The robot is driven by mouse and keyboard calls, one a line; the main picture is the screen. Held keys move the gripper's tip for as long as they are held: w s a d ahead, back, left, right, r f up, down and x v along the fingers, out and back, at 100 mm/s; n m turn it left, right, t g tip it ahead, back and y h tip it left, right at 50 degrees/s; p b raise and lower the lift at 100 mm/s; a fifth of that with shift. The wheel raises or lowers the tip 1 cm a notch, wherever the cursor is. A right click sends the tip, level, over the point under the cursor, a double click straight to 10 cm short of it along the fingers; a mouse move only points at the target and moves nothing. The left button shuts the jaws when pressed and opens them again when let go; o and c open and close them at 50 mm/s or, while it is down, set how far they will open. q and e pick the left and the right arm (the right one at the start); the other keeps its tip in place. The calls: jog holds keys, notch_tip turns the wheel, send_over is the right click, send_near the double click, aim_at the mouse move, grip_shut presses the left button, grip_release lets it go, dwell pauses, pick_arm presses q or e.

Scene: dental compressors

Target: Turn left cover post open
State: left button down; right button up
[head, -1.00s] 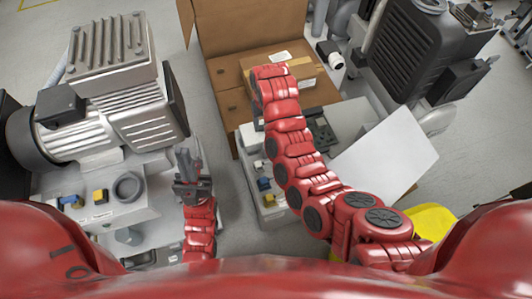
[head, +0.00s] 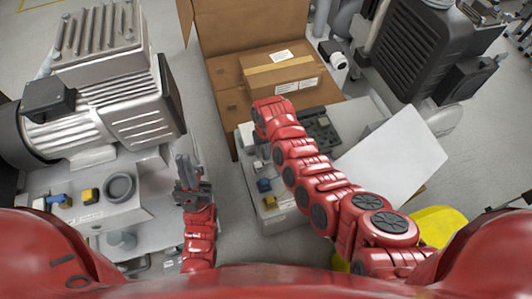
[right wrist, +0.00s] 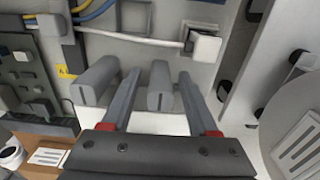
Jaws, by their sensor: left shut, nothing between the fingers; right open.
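In the right wrist view, two grey slotted cover posts stick out from a pale panel (right wrist: 140,50). One post (right wrist: 160,88) lies between the fingers of my right gripper (right wrist: 160,75), which is open. The other post (right wrist: 94,82) is outside, just left of the left finger. Whether a finger touches either post I cannot tell. In the head view my right arm's end hides its gripper and the posts. My left gripper (head: 184,163) is shut and empty, beside the left compressor unit (head: 120,115).
A cardboard box (head: 280,75) sits in a larger open carton (head: 240,35) behind my right arm. A white panel (head: 390,160) leans at the right. A dark compressor (head: 425,50) stands at the back right. In the right wrist view, a white cable (right wrist: 130,38) crosses above the posts.

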jog(key=shift+f, duration=0.6)
grip_shut()
